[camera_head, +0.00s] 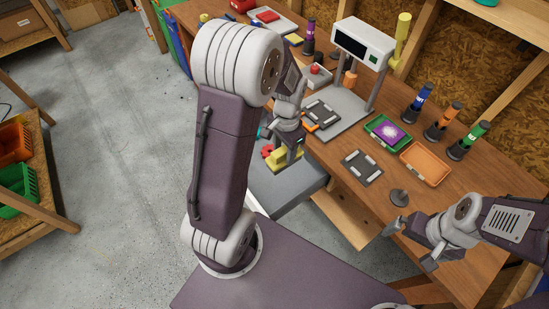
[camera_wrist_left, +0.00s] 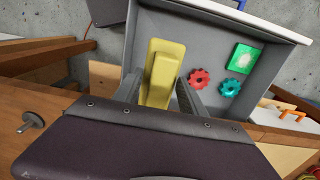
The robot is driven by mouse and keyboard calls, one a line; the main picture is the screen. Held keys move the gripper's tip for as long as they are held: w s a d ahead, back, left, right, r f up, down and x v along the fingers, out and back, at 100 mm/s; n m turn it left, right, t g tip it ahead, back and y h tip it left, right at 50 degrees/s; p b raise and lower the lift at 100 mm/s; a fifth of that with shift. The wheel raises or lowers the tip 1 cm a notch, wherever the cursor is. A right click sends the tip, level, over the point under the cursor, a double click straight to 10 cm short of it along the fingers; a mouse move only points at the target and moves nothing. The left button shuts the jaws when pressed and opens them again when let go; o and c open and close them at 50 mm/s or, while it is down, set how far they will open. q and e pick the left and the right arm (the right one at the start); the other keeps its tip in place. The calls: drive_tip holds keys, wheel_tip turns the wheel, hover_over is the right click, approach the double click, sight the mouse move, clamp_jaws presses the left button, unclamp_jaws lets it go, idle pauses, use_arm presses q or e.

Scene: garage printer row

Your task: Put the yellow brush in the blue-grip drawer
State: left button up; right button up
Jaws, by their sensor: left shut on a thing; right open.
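The yellow brush (camera_wrist_left: 160,75) is between the fingers of my left gripper (camera_wrist_left: 158,96), which is shut on it. In the head view my left gripper (camera_head: 287,150) is over the open grey drawer (camera_head: 278,194), with the brush (camera_head: 279,159) partly hidden. The drawer (camera_wrist_left: 212,26) also shows in the left wrist view, with a blue grip (camera_wrist_left: 241,4) at its far edge. The brush is over the drawer's floor; I cannot tell whether it touches it. My right gripper (camera_head: 411,246) is open and empty, near the bench's front edge.
In the drawer, right of the brush, lie a red gear (camera_wrist_left: 200,78), a teal gear (camera_wrist_left: 229,88) and a green square piece (camera_wrist_left: 241,58). The bench holds a printer (camera_head: 363,42), an orange tray (camera_head: 425,164), a green tray (camera_head: 387,132) and several dark holders.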

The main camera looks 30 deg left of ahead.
sight(284, 162)
use_arm(q)
drive_tip(key=f+b, duration=0.2)
drive_tip(key=f, duration=0.1)
drive_tip(key=f+b, duration=0.1)
drive_tip(key=f, duration=0.1)
drive_tip(key=shift+s+d+f, duration=0.15)
drive_tip(key=shift+s, duration=0.1)
wheel_tip(284, 162, down, 12)
drive_tip(key=b, duration=0.4)
drive_tip(key=shift+w+f, duration=0.1)
drive_tip(key=shift+f, duration=0.15)
drive_tip(key=shift+w+a+f, duration=0.15)
drive_tip(key=shift+a+f, duration=0.05)
use_arm(e)
wheel_tip(284, 162, down, 8)
drive_tip(key=shift+f, duration=0.25)
use_arm(q)
drive_tip(key=shift+f, duration=0.1)
drive_tip(key=o, duration=1.5)
drive_tip(key=shift+c, duration=0.2)
use_arm(e)
drive_tip(key=shift+f, duration=0.1)
